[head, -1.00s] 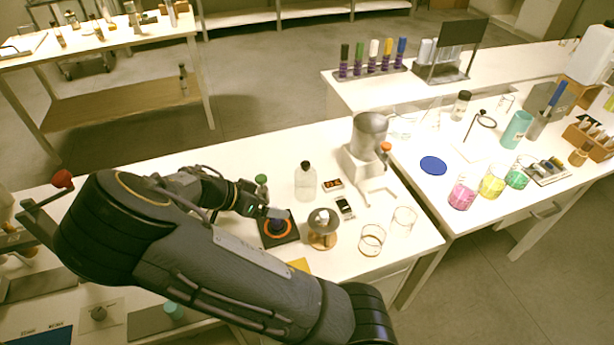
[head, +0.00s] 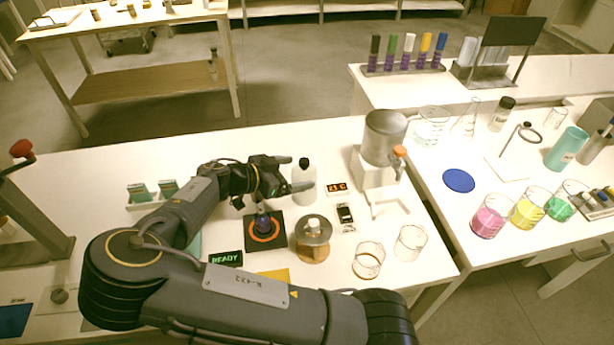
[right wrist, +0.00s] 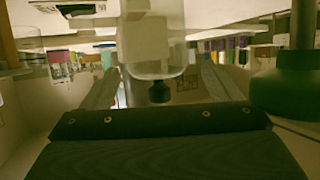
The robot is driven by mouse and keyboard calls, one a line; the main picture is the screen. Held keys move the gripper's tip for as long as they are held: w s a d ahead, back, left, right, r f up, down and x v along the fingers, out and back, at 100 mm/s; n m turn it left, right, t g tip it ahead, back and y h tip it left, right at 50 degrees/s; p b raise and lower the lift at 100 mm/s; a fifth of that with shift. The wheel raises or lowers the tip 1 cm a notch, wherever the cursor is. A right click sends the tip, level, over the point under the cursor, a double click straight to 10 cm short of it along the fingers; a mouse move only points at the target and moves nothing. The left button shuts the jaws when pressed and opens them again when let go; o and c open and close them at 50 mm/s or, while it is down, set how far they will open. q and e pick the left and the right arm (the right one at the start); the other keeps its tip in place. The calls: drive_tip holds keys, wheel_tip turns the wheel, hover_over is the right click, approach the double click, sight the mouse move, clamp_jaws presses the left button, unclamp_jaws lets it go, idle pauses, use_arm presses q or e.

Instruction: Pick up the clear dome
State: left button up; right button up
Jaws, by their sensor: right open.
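What looks like the clear dome (head: 313,230), greyish with a small pale knob, sits on a round wooden base at the middle of the near table. My right gripper (head: 295,174) is open, above the table, behind and left of the dome and apart from it. Its fingers are beside a clear bottle with a black cap (head: 304,190), and one finger crosses in front of it. In the right wrist view, which looks upside down, a clear vessel with a dark stopper (right wrist: 159,92) shows between the spread fingers. My left gripper is not in view.
A dark pad with an orange ring (head: 250,240) carries a small dark bottle, left of the dome. Two empty beakers (head: 368,261) (head: 410,242) stand to its right. A READY display (head: 225,258) lies near my arm.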

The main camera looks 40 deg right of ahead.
sight(302, 171)
drive_tip(key=x, duration=0.5)
drive_tip(key=shift+s+d+p, duration=0.15)
drive_tip(key=shift+s+p, duration=0.05)
drive_tip(key=shift+p, duration=0.15)
drive_tip(key=shift+c, duration=0.4)
drive_tip(key=c, duration=1)
